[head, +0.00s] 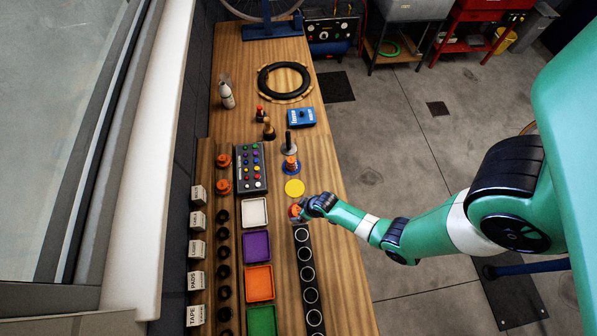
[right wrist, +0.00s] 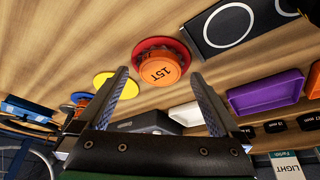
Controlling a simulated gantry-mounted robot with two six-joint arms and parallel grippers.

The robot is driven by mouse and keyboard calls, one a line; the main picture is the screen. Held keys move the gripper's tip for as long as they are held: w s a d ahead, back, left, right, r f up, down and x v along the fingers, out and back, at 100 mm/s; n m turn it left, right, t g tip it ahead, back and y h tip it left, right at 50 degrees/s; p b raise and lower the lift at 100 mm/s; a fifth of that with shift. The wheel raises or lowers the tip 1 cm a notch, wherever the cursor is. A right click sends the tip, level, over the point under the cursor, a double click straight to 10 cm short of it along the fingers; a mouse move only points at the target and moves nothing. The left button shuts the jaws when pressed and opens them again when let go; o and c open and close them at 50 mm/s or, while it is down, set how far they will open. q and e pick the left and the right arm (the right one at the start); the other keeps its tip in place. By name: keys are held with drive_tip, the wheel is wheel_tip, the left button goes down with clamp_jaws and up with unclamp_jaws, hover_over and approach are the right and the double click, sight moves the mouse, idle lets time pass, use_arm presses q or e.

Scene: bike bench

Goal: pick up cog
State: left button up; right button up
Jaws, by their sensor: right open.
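A cog with an orange top marked 15T and a red round base (right wrist: 161,66) sits on the wooden bench in the right wrist view. In the head view the cog (head: 294,211) is partly hidden by my right gripper (head: 302,208). In the right wrist view my right gripper (right wrist: 160,78) is open and empty. The cog shows in the gap between its two fingertips, apart from both. My left gripper is not in view.
A yellow disc (head: 294,188) and another orange-topped piece on a blue base (head: 290,166) are farther along the bench. A black strip with white rings (head: 302,251) lies on the near side. White (head: 254,212), purple (head: 256,246), orange and green trays stand to the left.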

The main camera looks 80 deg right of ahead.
drive_tip(key=shift+w+f, duration=0.2)
drive_tip(key=shift+f, duration=0.4)
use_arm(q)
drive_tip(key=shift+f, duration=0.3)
use_arm(e)
drive_tip(key=shift+c, duration=0.2)
drive_tip(key=c, duration=1.3)
drive_tip(key=shift+r, duration=0.1)
drive_tip(key=shift+d+r, duration=0.1)
drive_tip(key=shift+r, duration=0.4)
drive_tip(key=p+v, duration=0.2)
drive_tip(key=v, duration=0.1)
drive_tip(key=shift+w+r, duration=0.2)
drive_tip(key=shift+w, duration=0.1)
use_arm(q)
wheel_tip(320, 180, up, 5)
drive_tip(key=p, duration=0.3)
use_arm(e)
drive_tip(key=s+a+r, duration=0.2)
drive_tip(key=s+r, duration=0.1)
drive_tip(key=s+a+r, duration=0.3)
drive_tip(key=s, duration=0.1)
drive_tip(key=s+a+r, duration=0.2)
drive_tip(key=s, duration=0.2)
drive_tip(key=shift+a+r, duration=0.4)
